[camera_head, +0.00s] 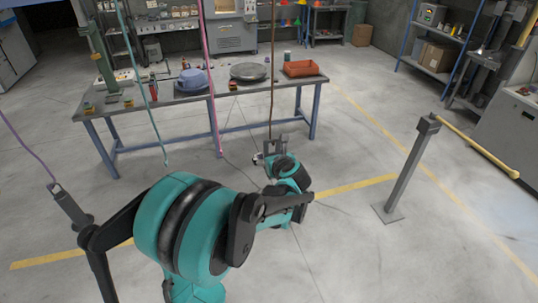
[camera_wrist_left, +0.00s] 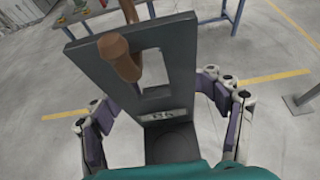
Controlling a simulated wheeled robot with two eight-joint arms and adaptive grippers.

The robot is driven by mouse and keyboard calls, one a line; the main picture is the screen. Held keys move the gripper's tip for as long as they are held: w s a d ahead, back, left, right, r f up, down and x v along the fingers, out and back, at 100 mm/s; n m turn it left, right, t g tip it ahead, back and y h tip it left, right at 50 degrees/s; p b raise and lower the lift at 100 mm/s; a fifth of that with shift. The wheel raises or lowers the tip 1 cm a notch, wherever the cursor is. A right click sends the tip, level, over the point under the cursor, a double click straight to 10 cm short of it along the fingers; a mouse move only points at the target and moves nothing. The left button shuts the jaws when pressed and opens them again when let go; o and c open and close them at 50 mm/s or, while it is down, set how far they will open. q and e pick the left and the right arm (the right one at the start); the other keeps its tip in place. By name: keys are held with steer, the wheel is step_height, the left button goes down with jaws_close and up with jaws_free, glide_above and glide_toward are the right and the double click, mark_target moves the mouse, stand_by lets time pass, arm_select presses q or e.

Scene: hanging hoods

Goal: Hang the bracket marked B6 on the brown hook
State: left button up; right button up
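The bracket marked B6 is a dark grey plate with a rectangular window and a pale label. It fills the middle of the left wrist view (camera_wrist_left: 183,60) and shows small in the head view (camera_head: 281,143). The brown hook (camera_wrist_left: 121,58) lies across the window's left side, its rounded end in front of the plate and its lower part at the opening. Its brown cord (camera_head: 272,80) comes down from above in the head view. My left gripper (camera_wrist_left: 165,125) is open, its fingers spread on both sides of the bracket's foot with visible gaps. My right gripper is not in view.
Teal (camera_head: 147,95) and pink (camera_head: 208,85) cords hang to the left of the brown one. A purple cord (camera_head: 25,148) ends at a grey piece (camera_head: 70,206) at far left. A workbench (camera_head: 220,93) stands behind; a grey post (camera_head: 409,172) stands right.

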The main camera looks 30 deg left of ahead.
arm_select(q)
steer(key=v, duration=1.2)
